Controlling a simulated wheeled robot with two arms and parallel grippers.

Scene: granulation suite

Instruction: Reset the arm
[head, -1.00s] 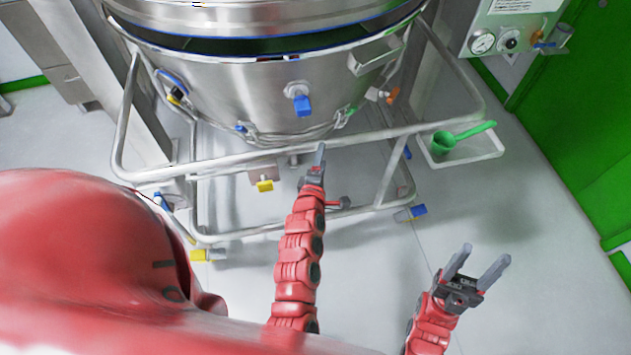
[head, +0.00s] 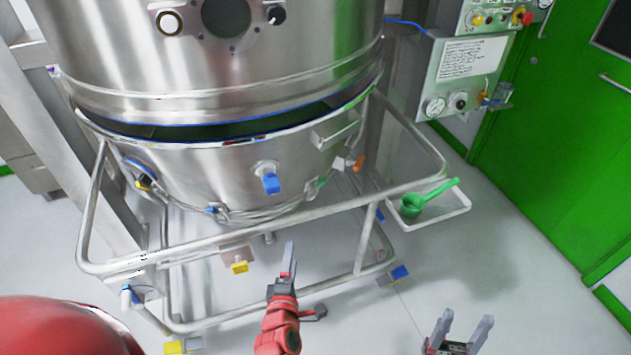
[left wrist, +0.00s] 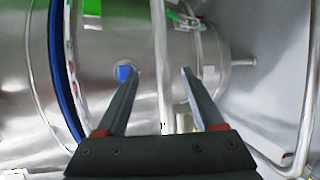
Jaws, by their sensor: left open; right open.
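My left gripper (head: 287,268) is in the lower middle of the head view, in front of the steel cart frame, seen edge-on. In the left wrist view its two fingers (left wrist: 160,85) are apart with nothing between them, pointing at the vessel and a frame tube. My right gripper (head: 462,325) is at the lower right of the head view, open and empty above the floor. Both arms are red; part of the right arm is cut off by the bottom edge.
A large steel vessel (head: 225,165) stands on a tubular cart frame (head: 240,232). A green scoop (head: 420,200) lies in a white tray (head: 440,214) at the right of the frame. A control panel (head: 465,70) and green door (head: 560,130) are at the right. Floor at lower right is clear.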

